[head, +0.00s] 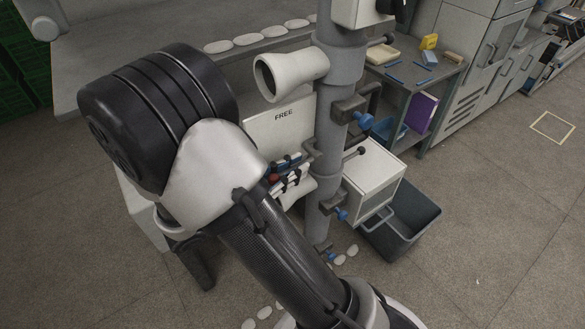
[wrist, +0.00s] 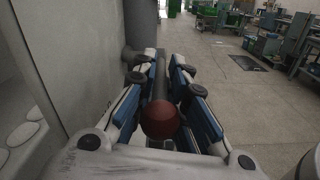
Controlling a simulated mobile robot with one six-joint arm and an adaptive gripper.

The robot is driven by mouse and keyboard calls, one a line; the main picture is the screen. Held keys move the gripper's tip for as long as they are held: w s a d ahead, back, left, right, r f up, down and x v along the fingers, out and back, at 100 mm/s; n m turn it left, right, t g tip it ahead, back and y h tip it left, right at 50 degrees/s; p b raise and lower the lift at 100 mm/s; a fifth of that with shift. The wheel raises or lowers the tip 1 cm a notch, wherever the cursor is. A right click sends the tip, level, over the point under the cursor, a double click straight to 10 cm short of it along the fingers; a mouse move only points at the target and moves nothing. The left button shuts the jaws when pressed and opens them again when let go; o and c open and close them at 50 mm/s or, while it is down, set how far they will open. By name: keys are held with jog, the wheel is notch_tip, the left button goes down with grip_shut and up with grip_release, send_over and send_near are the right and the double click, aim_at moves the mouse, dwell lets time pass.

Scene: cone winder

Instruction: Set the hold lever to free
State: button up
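The hold lever shows in the wrist view as a dark rod (wrist: 160,88) with a dark red ball knob (wrist: 160,119). My gripper (wrist: 164,68) has its blue-padded fingers on both sides of the lever, with the knob between them near the palm. A gap shows beside the knob and on the rod's right; contact on the left is unclear. In the head view, my gripper (head: 290,171) is beside the pale panel marked FREE (head: 284,115), below the lettering. The red knob (head: 275,178) shows by the fingers; the lever's pivot is hidden.
A grey vertical column (head: 323,150) with brackets and blue knobs stands right of my gripper. A white cone (head: 290,74) sits above the panel. A white box (head: 372,182) and a grey bin (head: 402,218) are to the right.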

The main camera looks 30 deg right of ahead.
aim_at(297, 165)
grip_shut()
jog(key=shift+r, duration=0.15)
jog(key=r+y+p, duration=0.1)
jog(key=p, duration=0.2)
jog(key=shift+r+p, duration=0.1)
jog(key=shift+p, duration=0.2)
jog(key=r+y+p, duration=0.1)
jog(key=p, duration=0.2)
jog(key=shift+d+y, duration=0.1)
jog(key=shift+y, duration=0.3)
jog(key=y+p, duration=0.1)
jog(key=p, duration=0.1)
jog(key=r+y+p, duration=0.1)
jog(key=p, duration=0.2)
jog(key=shift+d+r+y, duration=0.2)
jog(key=shift+d+y, duration=0.15)
jog(key=shift+y, duration=0.05)
jog(key=shift+d+r+y+p, duration=0.2)
jog(key=shift+y+p, duration=0.6)
jog(key=shift+p, duration=0.3)
